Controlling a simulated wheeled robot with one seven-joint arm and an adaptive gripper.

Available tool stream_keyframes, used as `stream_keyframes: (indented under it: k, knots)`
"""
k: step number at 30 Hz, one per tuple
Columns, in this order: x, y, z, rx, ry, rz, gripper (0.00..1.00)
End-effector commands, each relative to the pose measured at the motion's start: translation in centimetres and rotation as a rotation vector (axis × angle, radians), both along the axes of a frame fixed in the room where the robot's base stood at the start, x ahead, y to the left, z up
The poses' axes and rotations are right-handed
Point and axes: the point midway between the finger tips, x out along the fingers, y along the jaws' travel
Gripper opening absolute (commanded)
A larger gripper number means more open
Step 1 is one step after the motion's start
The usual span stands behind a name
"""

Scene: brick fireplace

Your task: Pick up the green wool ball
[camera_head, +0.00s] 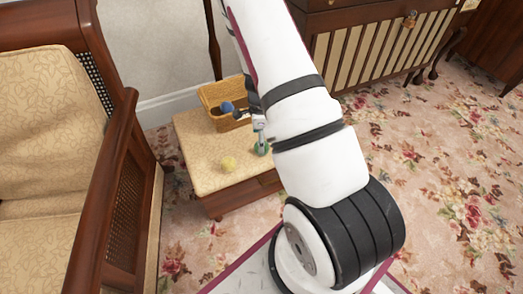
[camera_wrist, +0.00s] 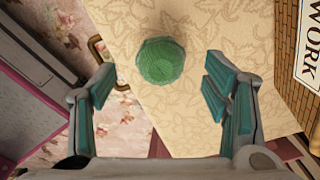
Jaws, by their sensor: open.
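The green wool ball (camera_wrist: 161,61) lies on the cream patterned top of a low stool (camera_wrist: 200,125) in the wrist view, ahead of my fingertips and roughly midway between them. My gripper (camera_wrist: 159,88) is open and empty, its teal-padded fingers wide apart on either side.
A yellow ball (camera_head: 229,164) lies near the front edge. A wooden armchair (camera_head: 118,150) stands left, a cabinet (camera_head: 365,50) behind. Floral carpet lies open at right.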

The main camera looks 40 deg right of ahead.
Motion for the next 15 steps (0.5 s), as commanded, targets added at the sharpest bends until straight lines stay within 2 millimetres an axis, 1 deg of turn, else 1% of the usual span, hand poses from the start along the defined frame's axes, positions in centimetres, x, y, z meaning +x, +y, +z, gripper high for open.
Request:
stream_keyframes:
  k: [7,11,15]
  knots:
    - [0.0,-0.1,-1.3,0.001,-0.001,0.0,0.69]
    - [-0.2,-0.3,-2.9,0.001,-0.001,0.0,0.69]
    - [-0.3,-0.4,-4.9,0.002,0.001,0.0,0.69]
